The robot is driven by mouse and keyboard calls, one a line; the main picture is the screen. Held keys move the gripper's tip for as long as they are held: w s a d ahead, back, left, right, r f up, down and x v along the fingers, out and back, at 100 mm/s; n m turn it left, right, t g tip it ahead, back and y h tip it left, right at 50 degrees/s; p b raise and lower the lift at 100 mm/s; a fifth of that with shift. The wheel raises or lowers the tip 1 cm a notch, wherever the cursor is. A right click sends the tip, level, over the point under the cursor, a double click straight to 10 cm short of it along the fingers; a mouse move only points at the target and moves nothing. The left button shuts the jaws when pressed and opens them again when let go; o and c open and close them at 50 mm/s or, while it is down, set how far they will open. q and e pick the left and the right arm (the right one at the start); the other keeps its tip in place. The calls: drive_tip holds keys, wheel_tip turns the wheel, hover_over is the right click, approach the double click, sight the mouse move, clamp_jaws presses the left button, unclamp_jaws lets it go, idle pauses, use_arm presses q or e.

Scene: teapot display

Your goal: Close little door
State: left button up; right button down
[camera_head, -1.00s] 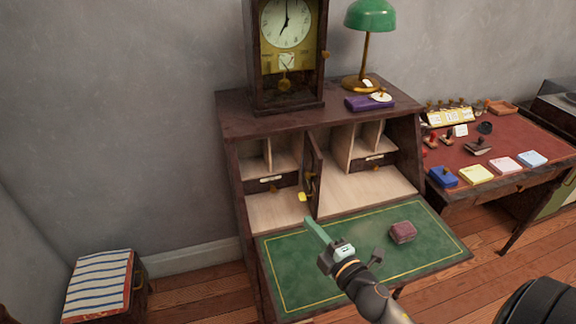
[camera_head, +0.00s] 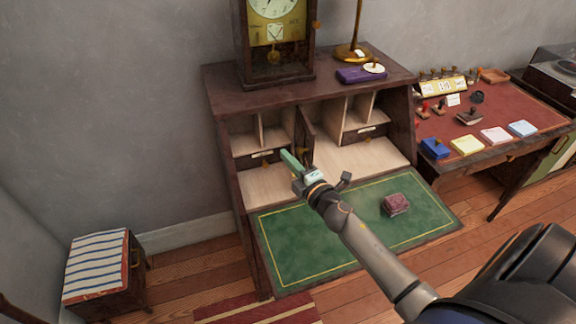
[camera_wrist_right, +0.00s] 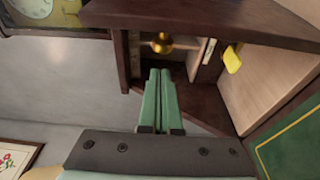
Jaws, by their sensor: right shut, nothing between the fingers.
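The little door (camera_head: 306,128) is a narrow dark wood panel in the middle of the open desk cabinet (camera_head: 228,180). It stands open, seen nearly edge-on in the head view, between the left and right compartments. My right gripper (camera_head: 288,158) has green fingers, shut and empty, in front of the cabinet by the door's lower part, which it partly hides. I cannot tell whether it touches the door. In the right wrist view the shut fingers (camera_wrist_right: 158,90) point into the cabinet; a yellow tag (camera_wrist_right: 232,60) and a brass knob (camera_wrist_right: 162,43) show beyond. My left gripper is out of view.
The green fold-down writing surface (camera_head: 300,245) lies under my right arm, with a small dark red box (camera_head: 396,204) on it. A clock (camera_head: 273,50), a lamp stand (camera_head: 355,30) and a purple item (camera_head: 361,75) stand on top. A side table (camera_head: 515,105) is at right.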

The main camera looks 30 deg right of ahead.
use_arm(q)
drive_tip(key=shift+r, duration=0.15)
use_arm(e)
drive_tip(key=shift+s+d, duration=0.25)
drive_tip(key=shift+d, duration=0.3)
drive_tip(key=shift+s+d, duration=0.2)
drive_tip(key=shift+d, duration=0.3)
drive_tip(key=shift+d, duration=0.15)
